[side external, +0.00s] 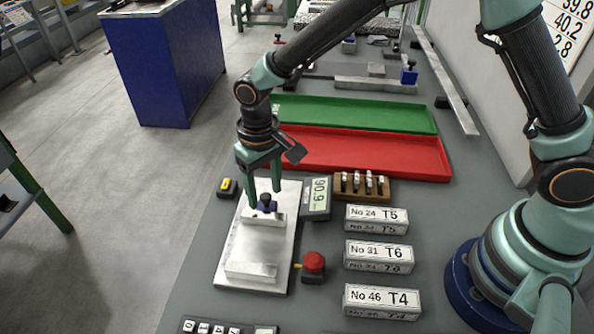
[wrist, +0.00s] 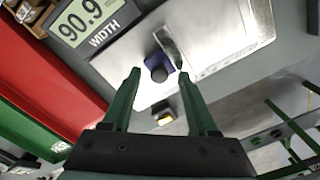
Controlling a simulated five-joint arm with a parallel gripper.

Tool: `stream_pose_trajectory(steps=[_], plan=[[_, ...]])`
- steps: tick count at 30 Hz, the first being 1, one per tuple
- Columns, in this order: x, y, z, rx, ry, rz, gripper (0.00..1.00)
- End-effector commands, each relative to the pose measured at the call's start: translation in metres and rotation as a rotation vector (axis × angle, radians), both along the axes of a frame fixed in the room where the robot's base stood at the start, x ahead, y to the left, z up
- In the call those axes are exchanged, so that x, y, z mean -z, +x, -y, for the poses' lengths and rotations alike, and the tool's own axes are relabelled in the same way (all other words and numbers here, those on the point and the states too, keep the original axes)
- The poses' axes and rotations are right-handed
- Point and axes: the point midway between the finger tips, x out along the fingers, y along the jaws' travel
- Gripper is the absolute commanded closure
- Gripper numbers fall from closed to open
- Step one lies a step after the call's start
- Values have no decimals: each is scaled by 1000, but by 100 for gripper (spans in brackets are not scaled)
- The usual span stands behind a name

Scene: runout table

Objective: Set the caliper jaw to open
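The caliper is a silver plate (side external: 238,245) on the grey table. Its sliding jaw (side external: 264,219) is near the far end and carries a dark knob (side external: 265,200) on a blue base. Another jaw block (side external: 250,271) lies near the plate's near end, with a wide gap between the two. The display (side external: 317,198) reads 90.9; in the wrist view it is labelled WIDTH (wrist: 82,22). My gripper (side external: 264,188) points down above the sliding jaw. In the wrist view its fingers (wrist: 160,76) are apart, with the knob (wrist: 158,68) just beyond the gap between the tips, not gripped.
A red button (side external: 314,263) stands right of the plate and a yellow-topped switch (side external: 226,186) left of it. Blocks labelled T5 (side external: 376,219), T6 (side external: 379,255) and T4 (side external: 382,300) lie to the right. A wooden rack (side external: 361,195), red tray (side external: 360,150) and green tray (side external: 350,112) lie beyond.

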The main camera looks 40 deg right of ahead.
Motion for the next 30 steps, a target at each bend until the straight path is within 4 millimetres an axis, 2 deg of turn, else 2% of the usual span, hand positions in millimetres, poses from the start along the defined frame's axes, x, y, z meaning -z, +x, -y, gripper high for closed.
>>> stream_pose_trajectory(steps=[7,10,24,30], plan=[[-1,-1,0,0,0,-1,41],[-10,0,0,0,0,0,41],[-98,0,0,0,1,4,41],[-117,0,0,0,0,1,41]])
